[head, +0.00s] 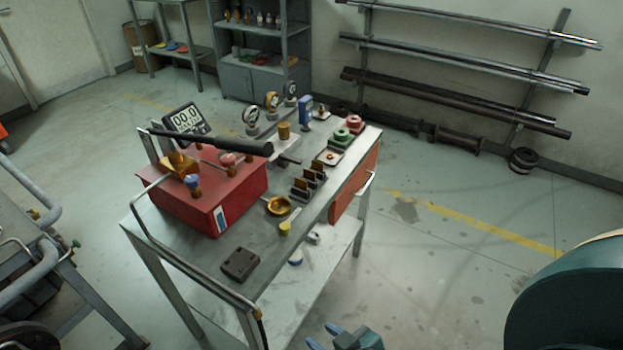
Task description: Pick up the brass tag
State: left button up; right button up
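A round brass-coloured piece (279,206) lies on the grey workbench top (262,235), right of the red box (210,195). It may be the brass tag, but it is too small for me to tell. My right gripper (323,335) shows at the bottom edge, in front of the bench. Its two blue fingertips are apart with nothing between them. It is well clear of the brass piece. My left gripper is not in view.
A dark block (240,264) and a yellow-topped piece (285,228) lie near the brass piece. Dark upright holders (308,182) stand behind it. A bent rail (190,262) runs along the bench's left side. Open floor (450,250) lies to the right.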

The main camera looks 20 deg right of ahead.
aim_at(318, 166)
jog(key=k+z, duration=0.3)
jog(key=k+l+z, duration=0.1)
jog(key=z, duration=0.15)
jog(key=i+l+z, duration=0.1)
jog(key=z, duration=0.3)
jog(key=i+z, duration=0.15)
jog(key=z, duration=0.3)
jog(key=i+z, duration=0.15)
jog(key=z, duration=0.25)
jog(key=i+j, duration=0.15)
jog(key=i, duration=0.35)
jog(key=i+j, duration=0.2)
jog(key=i, duration=0.25)
jog(key=i+j, duration=0.15)
jog(key=i, duration=2)
jog(key=i+u, duration=0.2)
jog(key=i, duration=0.2)
jog(key=i+l+u, duration=0.2)
jog(key=i, duration=0.2)
jog(key=i+l+u, duration=0.2)
jog(key=i, duration=0.2)
jog(key=j+u, duration=0.1)
jog(key=u, duration=4.35)
